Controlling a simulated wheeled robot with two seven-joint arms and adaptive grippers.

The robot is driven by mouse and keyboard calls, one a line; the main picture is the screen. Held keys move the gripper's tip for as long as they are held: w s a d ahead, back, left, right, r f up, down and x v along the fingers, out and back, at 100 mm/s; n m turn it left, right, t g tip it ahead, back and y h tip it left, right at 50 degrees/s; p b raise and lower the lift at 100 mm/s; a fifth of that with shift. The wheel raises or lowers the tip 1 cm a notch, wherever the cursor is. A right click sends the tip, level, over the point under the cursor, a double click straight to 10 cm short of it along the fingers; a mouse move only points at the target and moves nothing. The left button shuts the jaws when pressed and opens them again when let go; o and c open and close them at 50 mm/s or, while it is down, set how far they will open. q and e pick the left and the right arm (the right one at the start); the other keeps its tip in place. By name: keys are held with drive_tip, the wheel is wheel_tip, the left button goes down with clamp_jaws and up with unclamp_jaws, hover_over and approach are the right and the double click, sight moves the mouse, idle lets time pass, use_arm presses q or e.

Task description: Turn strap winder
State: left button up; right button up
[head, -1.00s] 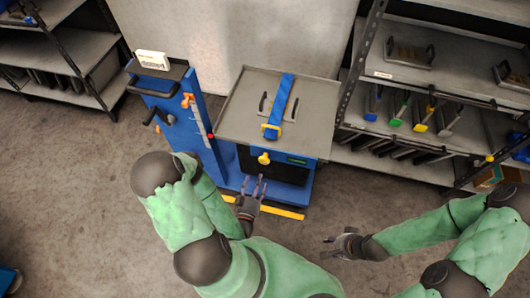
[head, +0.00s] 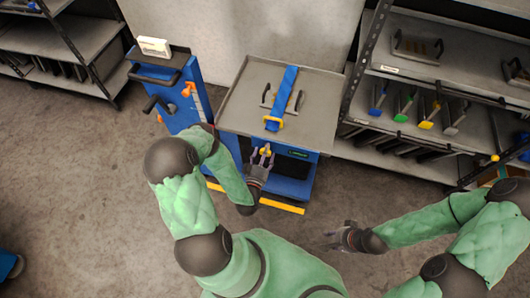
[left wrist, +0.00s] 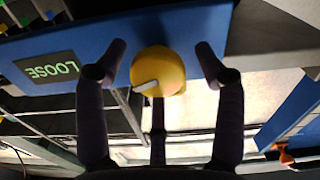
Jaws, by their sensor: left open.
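The strap winder is a yellow knob (left wrist: 158,71) on the blue front face of the cart; in the head view the knob (head: 265,151) shows just beyond my left fingertips. My left gripper (head: 262,158) is open. In the left wrist view its fingers (left wrist: 160,65) stand on either side of the knob, with a gap on each side. A small display (left wrist: 50,68) beside the knob reads "LOOSE". A blue strap (head: 284,92) with a yellow buckle (head: 274,122) lies over a handled die on the cart's grey top (head: 240,108). My right gripper (head: 338,236) is over the floor; its jaw opening is unclear.
A blue side panel (head: 187,110) with black handles and an orange clamp stands left of the cart. Shelves with dies and coloured-handled tools (head: 403,106) stand close on the right.

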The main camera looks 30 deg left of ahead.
use_arm(q)
drive_tip(key=shift+w+a, duration=0.1)
drive_tip(key=shift+w, duration=0.15)
drive_tip(key=c, duration=1.1)
drive_tip(key=shift+r, duration=0.1)
drive_tip(key=shift+w+a, duration=0.1)
drive_tip(key=shift+a, duration=0.05)
